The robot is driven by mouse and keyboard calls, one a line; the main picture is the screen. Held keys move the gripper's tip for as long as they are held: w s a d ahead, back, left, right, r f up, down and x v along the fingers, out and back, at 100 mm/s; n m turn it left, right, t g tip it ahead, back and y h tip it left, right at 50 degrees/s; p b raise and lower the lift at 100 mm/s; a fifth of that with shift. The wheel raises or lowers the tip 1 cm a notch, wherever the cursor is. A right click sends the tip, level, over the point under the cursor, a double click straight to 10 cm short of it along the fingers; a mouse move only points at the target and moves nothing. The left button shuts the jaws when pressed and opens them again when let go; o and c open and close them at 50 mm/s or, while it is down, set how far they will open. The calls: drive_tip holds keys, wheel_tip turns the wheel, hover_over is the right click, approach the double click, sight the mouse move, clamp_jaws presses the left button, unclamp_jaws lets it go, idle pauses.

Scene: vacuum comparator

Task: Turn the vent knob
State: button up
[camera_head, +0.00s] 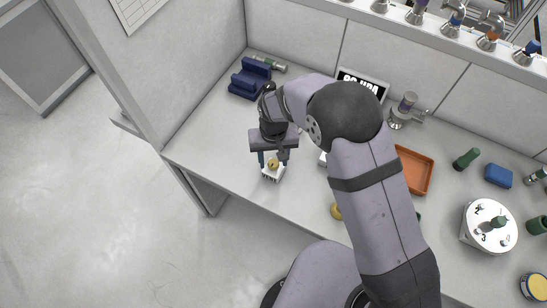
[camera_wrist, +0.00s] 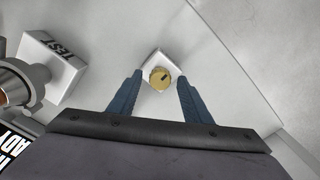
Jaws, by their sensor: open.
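The vent knob is a small round brass knob (camera_wrist: 160,78) with a dark mark on its face. It sits on a small white block (camera_wrist: 150,58) on the bench. In the wrist view it lies between and just beyond the tips of my gripper (camera_wrist: 158,76), whose two blue fingers are apart. In the head view the brass knob (camera_head: 273,163) shows below my gripper (camera_head: 273,158), on the white block near the bench's front left edge. The fingers stand on either side of the knob; I cannot tell whether they touch it.
A white TEST box (camera_wrist: 52,62) and a metal fitting (camera_wrist: 22,82) stand left in the wrist view. A display (camera_head: 362,84), an orange tray (camera_head: 415,170) and a blue holder (camera_head: 250,78) are on the bench (camera_head: 215,130). A round white device (camera_head: 488,226) stands at right.

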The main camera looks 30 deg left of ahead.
drive_tip(key=c, duration=1.1)
drive_tip(key=shift+o, duration=0.2)
